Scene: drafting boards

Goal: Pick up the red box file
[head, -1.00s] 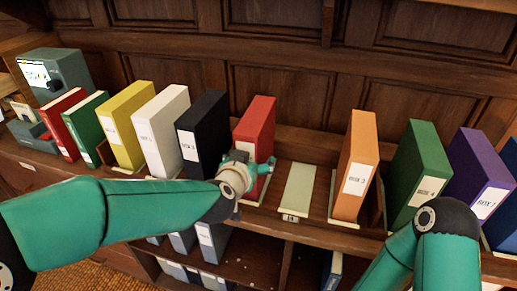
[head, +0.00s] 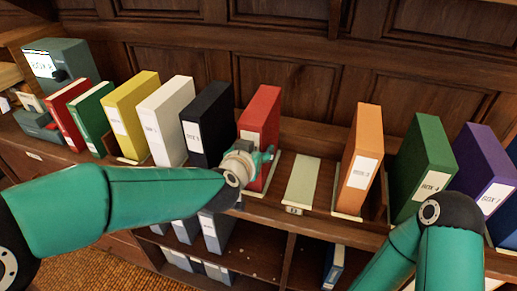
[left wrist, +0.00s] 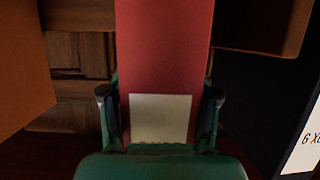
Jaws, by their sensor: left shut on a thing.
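The red box file (head: 264,105) stands upright on the shelf in the head view, between the black file and an empty pale slot. My left gripper (head: 256,160) is at its front, shut on its lower part. In the left wrist view the red box file (left wrist: 165,55) fills the middle, with its white label (left wrist: 160,118) facing the camera. The left gripper's fingers (left wrist: 160,110) lie along both sides of it. In the head view the gripper hides part of the file's front. My right arm shows at the lower right, but its gripper is out of view.
The black file (head: 208,118) stands close to the left. The pale empty slot (head: 302,183) lies to the right, then the orange file (head: 362,150), green file (head: 420,160) and purple file (head: 482,165). White, yellow and other files stand further left. A wooden panel wall (head: 300,85) is behind.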

